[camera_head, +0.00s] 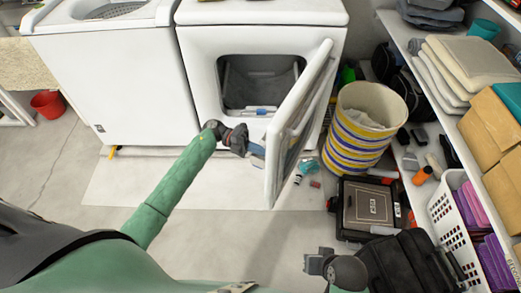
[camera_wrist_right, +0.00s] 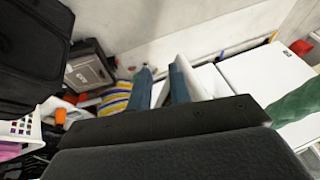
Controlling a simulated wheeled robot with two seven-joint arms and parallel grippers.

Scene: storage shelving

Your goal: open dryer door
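The white dryer (camera_head: 262,42) stands at the top centre of the head view. Its door (camera_head: 289,140) is swung wide open on the right side, and the dark drum opening (camera_head: 258,85) shows. My left gripper (camera_head: 256,155) is in front of the opening, with its fingers close to the inner side of the door near its free edge. I cannot tell whether they touch it or how far apart they are. My right gripper (camera_head: 312,264) is low in the head view, away from the door. Its teal fingers (camera_wrist_right: 160,88) are apart with nothing gripped in the right wrist view.
A white washer (camera_head: 115,75) stands left of the dryer. A striped basket (camera_head: 358,125) is just right of the door. A black case (camera_head: 368,208) and black bag (camera_head: 412,262) lie below it. Loaded shelves (camera_head: 398,28) line the right.

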